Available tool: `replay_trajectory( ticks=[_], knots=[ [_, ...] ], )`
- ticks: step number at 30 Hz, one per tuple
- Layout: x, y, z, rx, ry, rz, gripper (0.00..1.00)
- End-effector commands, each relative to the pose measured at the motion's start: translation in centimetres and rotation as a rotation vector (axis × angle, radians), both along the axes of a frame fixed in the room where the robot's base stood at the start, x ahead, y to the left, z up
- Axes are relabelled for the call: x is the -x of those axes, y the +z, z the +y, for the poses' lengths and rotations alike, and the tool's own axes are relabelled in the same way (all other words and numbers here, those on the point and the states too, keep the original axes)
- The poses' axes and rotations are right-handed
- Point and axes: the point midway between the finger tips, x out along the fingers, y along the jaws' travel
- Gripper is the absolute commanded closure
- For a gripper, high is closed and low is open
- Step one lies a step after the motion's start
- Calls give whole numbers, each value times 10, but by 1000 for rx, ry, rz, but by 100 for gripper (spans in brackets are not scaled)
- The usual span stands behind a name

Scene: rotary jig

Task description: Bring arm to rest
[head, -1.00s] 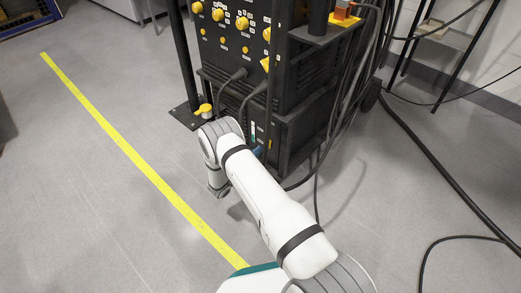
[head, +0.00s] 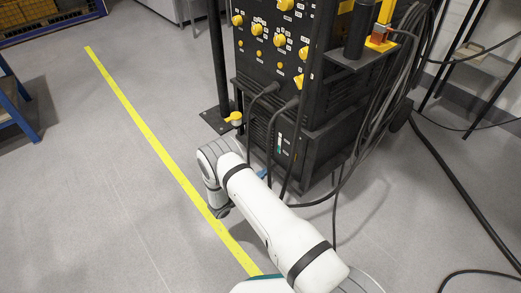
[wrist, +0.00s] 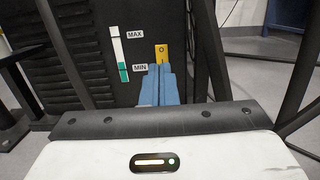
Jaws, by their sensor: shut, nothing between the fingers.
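My gripper (wrist: 161,72) shows in the wrist view as two blue fingers pressed together, with nothing between them. It points at the lower black front of the machine cabinet (wrist: 75,70), just below a yellow switch plate marked O and I (wrist: 162,52). I cannot tell whether the fingertips touch the cabinet. In the head view my white arm reaches from the bottom right toward the cabinet (head: 318,95), and my gripper is mostly hidden behind its wrist.
A level gauge (wrist: 119,55) marked MAX and MIN is left of the fingers. Cables (head: 395,85) hang along the cabinet's right side and run across the floor. A yellow floor line (head: 150,135) runs at left. Open grey floor lies left of it.

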Motion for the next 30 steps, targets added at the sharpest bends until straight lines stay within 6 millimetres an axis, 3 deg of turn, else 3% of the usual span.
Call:
replay_trajectory(
  ticks=[6,8,10,14,20,30],
  knots=[
    [-1,6,-1,-5,-7,-2,100],
    [-2,19,-5,-20,-28,-7,100],
    [-5,45,-12,-51,-70,-18,100],
    [-5,118,-33,-152,-201,-49,100],
    [14,233,-71,-348,-427,-116,100],
    [80,402,-115,-719,-771,-270,100]
  ],
)
